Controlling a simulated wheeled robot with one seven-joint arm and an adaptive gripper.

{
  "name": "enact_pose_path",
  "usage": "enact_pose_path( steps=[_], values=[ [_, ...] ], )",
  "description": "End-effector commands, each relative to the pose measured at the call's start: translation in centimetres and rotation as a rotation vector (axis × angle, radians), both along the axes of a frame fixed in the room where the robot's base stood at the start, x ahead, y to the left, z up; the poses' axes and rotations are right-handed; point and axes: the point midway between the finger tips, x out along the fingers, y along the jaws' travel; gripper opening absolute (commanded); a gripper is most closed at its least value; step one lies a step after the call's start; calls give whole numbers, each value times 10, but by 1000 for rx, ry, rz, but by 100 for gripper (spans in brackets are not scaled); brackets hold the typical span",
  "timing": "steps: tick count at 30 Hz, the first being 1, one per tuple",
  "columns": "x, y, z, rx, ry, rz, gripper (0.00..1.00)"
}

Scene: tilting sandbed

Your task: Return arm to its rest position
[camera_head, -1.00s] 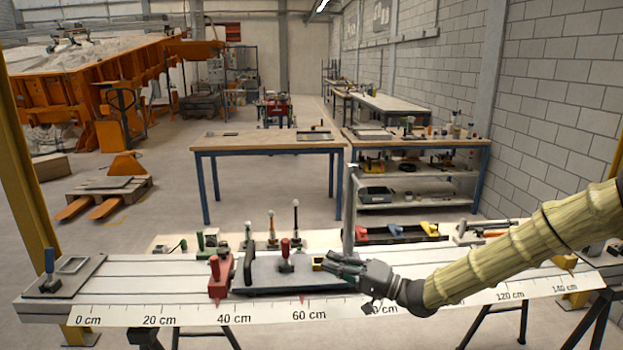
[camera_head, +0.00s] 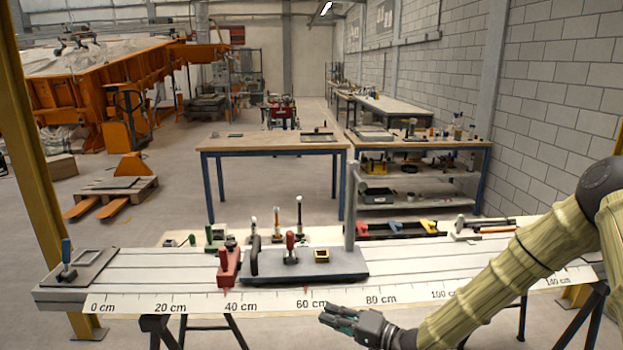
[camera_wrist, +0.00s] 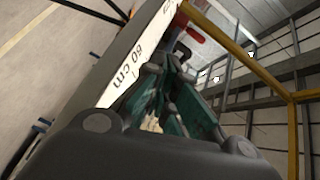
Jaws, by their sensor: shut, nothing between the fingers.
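My arm, in a tan ribbed sleeve (camera_head: 500,290), reaches in from the right in the head view. My gripper (camera_head: 323,315) is shut and empty, in front of the workbench's ruler edge, below the 60 to 80 cm marks. In the wrist view the gripper's dark and teal fingers (camera_wrist: 168,105) sit close together, with the ruler strip (camera_wrist: 135,65) beside them. The workbench (camera_head: 160,275) carries a grey plate (camera_head: 340,264) with a red-handled tool (camera_head: 290,246) and a small yellow-and-black block (camera_head: 322,255). My gripper is apart from all of these.
A red clamp-like piece (camera_head: 229,265) stands left of the plate. A grey upright post (camera_head: 351,210) rises at the plate's back right. Floor in front of the bench looks clear.

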Motion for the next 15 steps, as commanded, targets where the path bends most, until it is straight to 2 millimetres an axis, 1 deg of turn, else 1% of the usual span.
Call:
enact_pose_path(
  steps=[1,2,5,6,8,9,11,12,14,15],
  values=[
    [-11,2,-20,-36,26,-10,0],
    [-16,2,-32,-60,40,-20,0],
    [-42,1,-78,-166,95,-47,0],
    [-55,-1,-98,-215,121,-58,0],
    [-75,-5,-126,-291,157,-67,0],
    [-89,-9,-144,-343,181,-72,0],
    [-111,-16,-169,-422,217,-73,0],
    [-127,-21,-185,-474,241,-73,0],
    [-152,-31,-208,-556,278,-68,0],
    [-170,-37,-221,-610,302,-60,0]
  ],
)
